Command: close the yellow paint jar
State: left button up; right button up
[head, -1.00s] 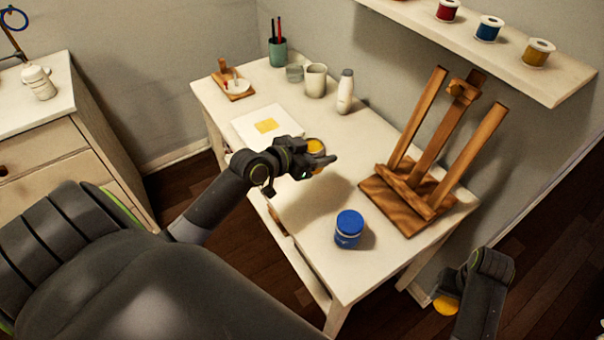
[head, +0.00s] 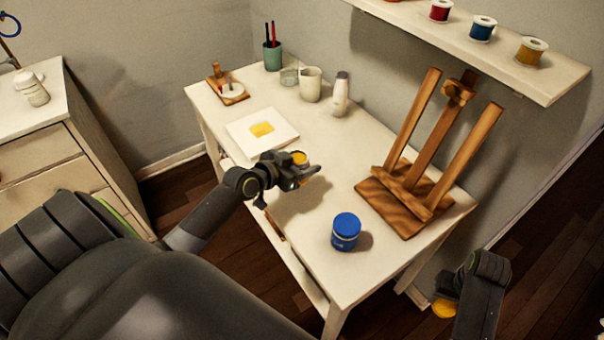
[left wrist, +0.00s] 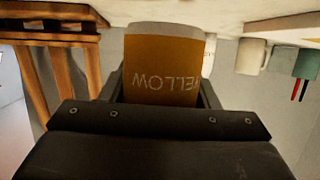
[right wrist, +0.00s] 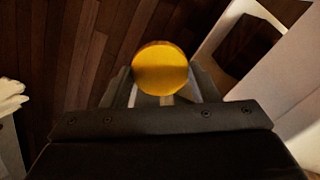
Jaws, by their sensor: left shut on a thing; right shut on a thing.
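The yellow paint jar (head: 299,158) is held in my left gripper (head: 302,172) above the front part of the white table. In the left wrist view the jar (left wrist: 162,68) fills the space between the fingers, and its label reads YELLOW, upside down in that picture. My right gripper (head: 444,296) is shut on a round yellow lid (right wrist: 160,69), off the table's right front corner and over the floor. The lid also shows in the head view (head: 443,308). The jar and the lid are far apart.
A blue-lidded jar (head: 345,231) stands near the front right of the table (head: 320,285). A wooden easel (head: 405,200) stands at the right. A white sheet with a yellow patch (head: 245,125), mug (head: 310,85), bottle (head: 340,95) and pen cup (head: 273,56) sit further back.

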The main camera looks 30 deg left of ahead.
pick_arm(q)
jog(key=shift+f+b, duration=0.45)
jog(key=shift+f, duration=1.45)
jog(key=shift+f, duration=0.15)
jog(key=o, duration=1.4)
jog(key=shift+r, duration=0.2)
jog(key=v, duration=1.2)
